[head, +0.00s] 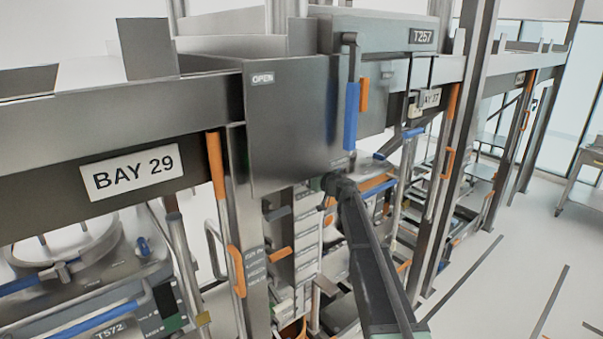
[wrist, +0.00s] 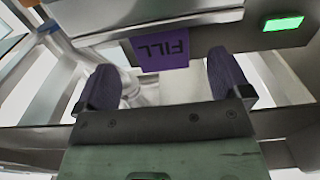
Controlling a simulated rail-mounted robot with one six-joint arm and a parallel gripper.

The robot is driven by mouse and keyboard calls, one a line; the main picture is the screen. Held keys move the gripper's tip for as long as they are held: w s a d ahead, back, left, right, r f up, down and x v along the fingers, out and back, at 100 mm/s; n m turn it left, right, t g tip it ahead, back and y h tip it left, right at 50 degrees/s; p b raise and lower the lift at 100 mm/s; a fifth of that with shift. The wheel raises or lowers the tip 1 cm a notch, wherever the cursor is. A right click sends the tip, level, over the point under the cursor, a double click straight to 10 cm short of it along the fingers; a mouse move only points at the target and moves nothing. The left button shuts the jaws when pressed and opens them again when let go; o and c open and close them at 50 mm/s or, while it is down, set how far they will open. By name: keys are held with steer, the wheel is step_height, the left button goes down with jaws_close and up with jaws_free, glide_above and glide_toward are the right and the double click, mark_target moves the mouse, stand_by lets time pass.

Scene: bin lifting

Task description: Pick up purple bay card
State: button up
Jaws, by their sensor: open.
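The purple bay card (wrist: 162,52) shows in the wrist view at the upper middle, with the dark word FILL upside down on it. Its far end meets a grey metal edge. My gripper (wrist: 160,64) is open, with one dark purple-grey finger on each side of the card. The card lies between the fingertips in the picture, with gaps on both sides; I cannot tell its depth relative to them. In the head view I cannot make out the card or the gripper fingers.
A lit green indicator (wrist: 283,23) is on the metal at the upper right of the wrist view. In the head view, a large metal box (head: 290,120) marked OPEN is close above my arm. A BAY 29 beam (head: 50,150) and orange-handled posts (head: 216,165) stand left.

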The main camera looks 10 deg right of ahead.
mark_target(301, 167)
steer(key=shift+w+a, duration=0.25)
steer(key=shift+w, duration=0.1)
steer(key=x, duration=0.5)
steer(key=shift+s, duration=0.1)
steer(key=shift+r, duration=0.1)
steer(key=c, duration=1)
